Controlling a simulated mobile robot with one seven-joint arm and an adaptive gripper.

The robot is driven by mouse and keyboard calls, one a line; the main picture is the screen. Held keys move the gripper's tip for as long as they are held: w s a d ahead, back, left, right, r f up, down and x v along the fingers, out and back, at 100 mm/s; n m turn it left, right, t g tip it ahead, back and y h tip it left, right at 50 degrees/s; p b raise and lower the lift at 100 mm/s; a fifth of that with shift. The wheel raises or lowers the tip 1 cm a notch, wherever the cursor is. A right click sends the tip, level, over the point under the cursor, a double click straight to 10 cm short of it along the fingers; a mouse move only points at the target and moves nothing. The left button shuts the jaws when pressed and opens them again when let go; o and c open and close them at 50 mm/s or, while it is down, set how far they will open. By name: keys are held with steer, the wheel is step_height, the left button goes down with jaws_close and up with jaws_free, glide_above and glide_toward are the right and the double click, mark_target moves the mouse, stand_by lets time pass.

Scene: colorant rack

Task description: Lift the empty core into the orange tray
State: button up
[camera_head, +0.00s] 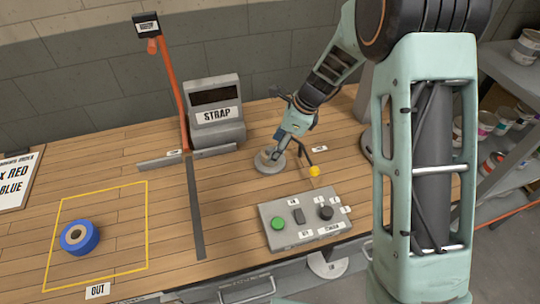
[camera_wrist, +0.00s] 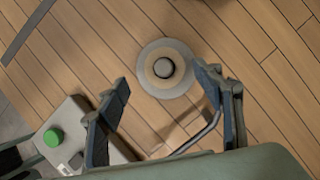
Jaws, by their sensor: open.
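A tan ring that looks like the empty core (camera_wrist: 162,68) sits around a dark-topped post on a round grey base (camera_wrist: 165,90). In the head view the base (camera_head: 268,168) stands on the wooden bench, and my gripper partly hides the core. In the head view my gripper (camera_head: 281,144) is just above and beside the post; I cannot tell the exact gap. No orange tray shows in either view.
A control box (camera_head: 305,217) with a green button and black knob is close in front. A bent rod with a yellow tip (camera_head: 314,171) stands beside the base. A blue roll (camera_head: 79,237) lies inside a yellow outline at left. The STRAP machine (camera_head: 215,112) is behind.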

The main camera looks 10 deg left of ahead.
steer(key=x, duration=0.5)
steer(key=shift+w+p, duration=0.3)
steer(key=shift+p, duration=0.05)
steer(key=shift+r, duration=0.1)
steer(key=c, duration=1)
